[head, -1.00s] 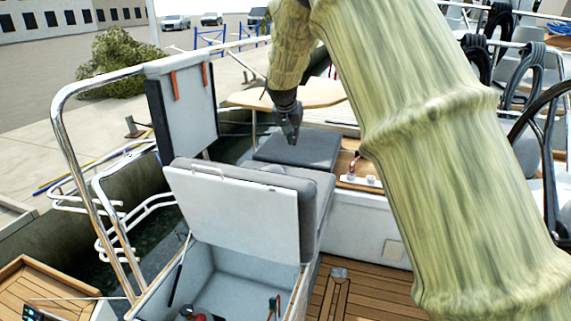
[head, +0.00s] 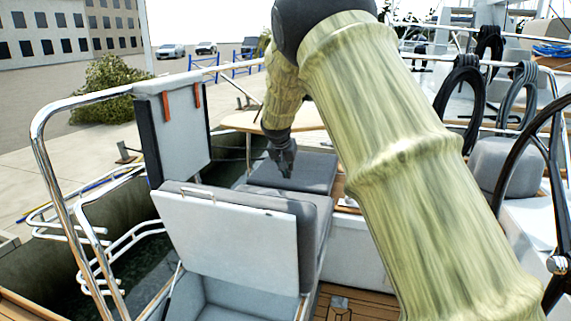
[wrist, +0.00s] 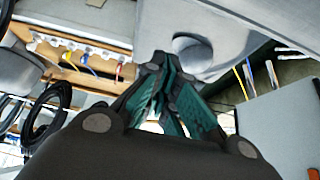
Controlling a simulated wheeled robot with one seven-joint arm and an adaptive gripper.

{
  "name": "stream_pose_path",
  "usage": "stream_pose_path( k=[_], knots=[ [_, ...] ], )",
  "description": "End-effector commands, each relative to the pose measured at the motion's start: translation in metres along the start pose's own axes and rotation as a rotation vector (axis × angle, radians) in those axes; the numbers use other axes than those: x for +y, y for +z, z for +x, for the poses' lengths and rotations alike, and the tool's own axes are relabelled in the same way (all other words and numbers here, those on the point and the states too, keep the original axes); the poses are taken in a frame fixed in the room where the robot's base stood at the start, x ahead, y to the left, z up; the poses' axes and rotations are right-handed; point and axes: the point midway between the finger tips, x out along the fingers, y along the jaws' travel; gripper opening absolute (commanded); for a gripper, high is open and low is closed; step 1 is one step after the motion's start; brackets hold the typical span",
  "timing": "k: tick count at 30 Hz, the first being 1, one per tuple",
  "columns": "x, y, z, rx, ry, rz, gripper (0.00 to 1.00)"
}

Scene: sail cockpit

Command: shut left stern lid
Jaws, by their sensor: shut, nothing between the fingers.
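The left stern lid (head: 232,240) stands raised and tilted back in the head view, its pale underside facing the camera and its grey cushion (head: 312,225) on the far side. Below it the locker (head: 226,297) is open, with only part of its inside in view. My gripper (head: 284,174) is shut and empty, pointing down behind the lid, over the grey seat cushions. I cannot tell whether it touches anything. In the wrist view my gripper's fingers (wrist: 172,95) are together, with a pale grey surface beyond them.
A grey upright backrest (head: 178,130) with orange straps stands left of the lid. A steel rail (head: 62,190) curves along the left. A wooden table (head: 246,121) is behind my gripper. A steering wheel (head: 556,190) is at the far right.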

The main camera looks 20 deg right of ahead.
Motion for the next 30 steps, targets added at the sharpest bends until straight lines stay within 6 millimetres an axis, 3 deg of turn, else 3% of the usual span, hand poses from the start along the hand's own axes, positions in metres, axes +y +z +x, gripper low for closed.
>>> stream_pose_path(
  k=[15,30],
  knots=[
    [-0.002,0.000,0.056,-0.001,-0.001,-0.002,0.00],
    [-0.001,0.037,0.043,0.000,0.000,-0.001,0.00]
  ],
)
